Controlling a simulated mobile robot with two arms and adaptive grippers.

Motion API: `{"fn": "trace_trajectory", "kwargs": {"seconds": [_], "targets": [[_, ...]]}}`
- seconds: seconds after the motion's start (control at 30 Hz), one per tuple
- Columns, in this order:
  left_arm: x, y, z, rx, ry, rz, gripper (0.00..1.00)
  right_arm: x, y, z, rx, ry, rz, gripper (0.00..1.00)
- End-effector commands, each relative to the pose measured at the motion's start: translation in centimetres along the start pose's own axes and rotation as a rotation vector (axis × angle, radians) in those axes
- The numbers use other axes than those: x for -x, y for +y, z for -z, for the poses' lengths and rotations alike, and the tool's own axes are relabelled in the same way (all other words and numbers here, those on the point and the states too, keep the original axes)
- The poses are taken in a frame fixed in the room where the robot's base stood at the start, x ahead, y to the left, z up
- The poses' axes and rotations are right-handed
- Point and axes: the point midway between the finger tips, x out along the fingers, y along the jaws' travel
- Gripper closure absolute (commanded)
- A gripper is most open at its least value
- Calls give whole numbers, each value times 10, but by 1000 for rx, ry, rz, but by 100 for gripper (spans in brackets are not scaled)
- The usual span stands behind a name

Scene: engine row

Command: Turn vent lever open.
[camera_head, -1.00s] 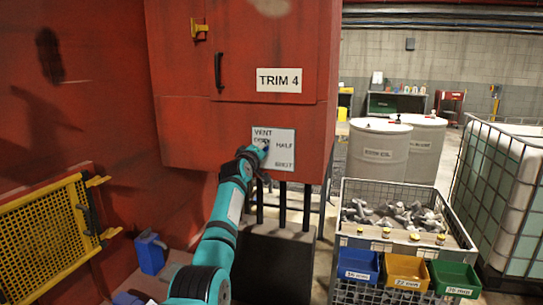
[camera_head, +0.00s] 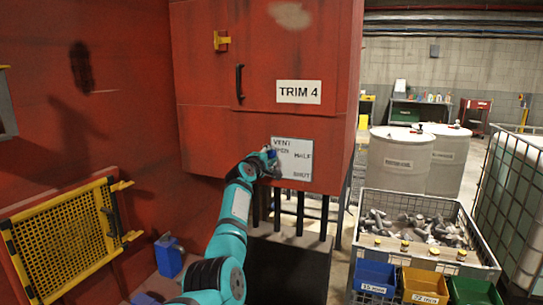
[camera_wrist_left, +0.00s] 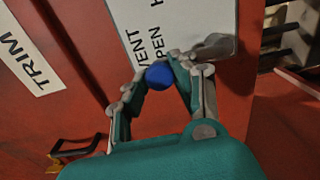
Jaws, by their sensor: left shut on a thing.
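The vent lever's blue knob (camera_wrist_left: 160,76) shows between the fingertips of my left gripper in the left wrist view. A grey piece, likely the lever's arm (camera_wrist_left: 210,50), runs from there across the white label plate. My left gripper (camera_head: 270,155) is shut on the knob, at the left edge of the label plate (camera_head: 305,165) in the head view, just below and beside the word OPEN. The plate reads VENT, OPEN, HALF and SHUT. The gripper hides most of the lever in the head view. My right gripper is in neither view.
The red TRIM 4 cabinet (camera_head: 260,100) has a black handle (camera_head: 239,82). A yellow mesh guard (camera_head: 65,235) stands at the left. A wire crate of metal parts (camera_head: 395,205) and coloured bins (camera_head: 425,283) stand at the right, with white drums (camera_head: 400,165) behind.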

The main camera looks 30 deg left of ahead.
Motion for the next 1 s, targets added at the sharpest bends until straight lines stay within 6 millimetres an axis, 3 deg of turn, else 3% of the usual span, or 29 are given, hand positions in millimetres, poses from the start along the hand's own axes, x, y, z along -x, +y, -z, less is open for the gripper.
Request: {"fn": "trace_trajectory", "kwargs": {"seconds": [0.33, 0.37, 0.53, 1.0], "targets": [[0, 1, 2, 4, 3, -2, 100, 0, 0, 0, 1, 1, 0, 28], [0, 1, 2, 4, 3, -2, 70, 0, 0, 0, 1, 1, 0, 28], [0, 0, 2, 3, 3, -1, 50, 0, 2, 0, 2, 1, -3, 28], [10, -1, 0, 0, 0, -2, 50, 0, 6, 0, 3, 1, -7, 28]]}}
